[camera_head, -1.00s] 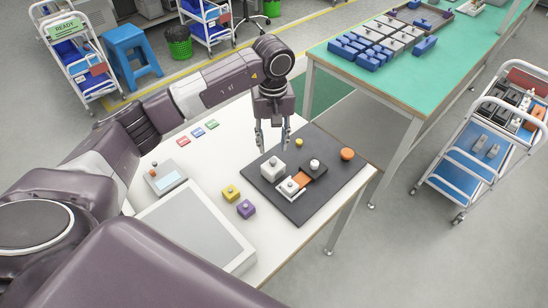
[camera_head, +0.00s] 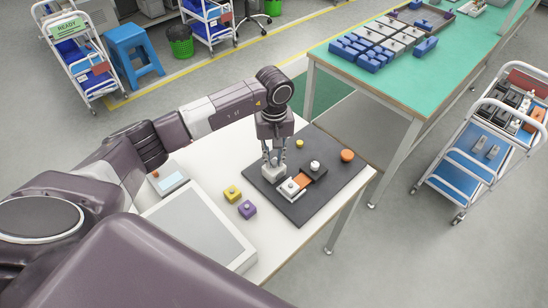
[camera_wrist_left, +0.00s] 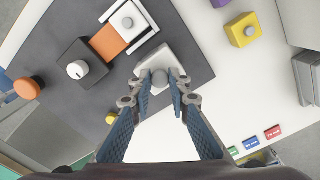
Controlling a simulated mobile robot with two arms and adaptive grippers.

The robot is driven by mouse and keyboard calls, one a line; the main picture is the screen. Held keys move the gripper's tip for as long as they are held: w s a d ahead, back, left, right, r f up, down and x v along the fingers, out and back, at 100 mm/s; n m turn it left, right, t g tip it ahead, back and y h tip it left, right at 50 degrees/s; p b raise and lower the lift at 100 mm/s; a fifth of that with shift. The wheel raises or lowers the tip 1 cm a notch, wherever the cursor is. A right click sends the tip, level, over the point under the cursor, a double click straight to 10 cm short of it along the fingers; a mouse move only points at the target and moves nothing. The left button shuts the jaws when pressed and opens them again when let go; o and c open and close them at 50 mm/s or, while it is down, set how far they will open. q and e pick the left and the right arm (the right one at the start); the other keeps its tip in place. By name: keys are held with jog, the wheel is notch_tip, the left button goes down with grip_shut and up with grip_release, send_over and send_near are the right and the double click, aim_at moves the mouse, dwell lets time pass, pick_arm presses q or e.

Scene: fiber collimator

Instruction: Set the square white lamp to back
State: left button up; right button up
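A square white block with a grey knob (camera_head: 273,175), which looks like the square white lamp, stands on the dark board (camera_head: 318,205). My left gripper (camera_head: 274,161) points down over it. In the left wrist view, its two fingers (camera_wrist_left: 160,88) stand on either side of the knob on the white block (camera_wrist_left: 152,59). I cannot tell whether they touch the knob. A second, smaller white block with a knob (camera_head: 290,186) sits beside it, next to an orange piece (camera_head: 302,180) and a black block with a white knob (camera_head: 315,167). My right gripper is out of view.
An orange round button (camera_head: 347,155) and a small yellow one (camera_head: 299,143) sit on the board. Yellow (camera_head: 231,194) and purple (camera_head: 246,209) blocks stand left of it, beside a large grey panel (camera_head: 198,225). Red, green and blue labels (camera_wrist_left: 252,142) lie on the white table.

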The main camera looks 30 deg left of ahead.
pick_arm(q)
grip_shut()
jog(key=shift+a, duration=0.1)
jog(key=shift+w+a+f+b, duration=0.1)
jog(key=shift+w+a+b, duration=0.05)
jog(key=shift+a+b, duration=0.2)
jog(key=a+b, duration=0.1)
jog(key=w+a+b, duration=0.1)
jog(key=a, duration=0.1)
jog(key=shift+w+a, duration=0.1)
jog(key=shift+a, duration=0.1)
jog(key=shift+r, duration=0.2)
jog(key=o, duration=0.8)
grip_release()
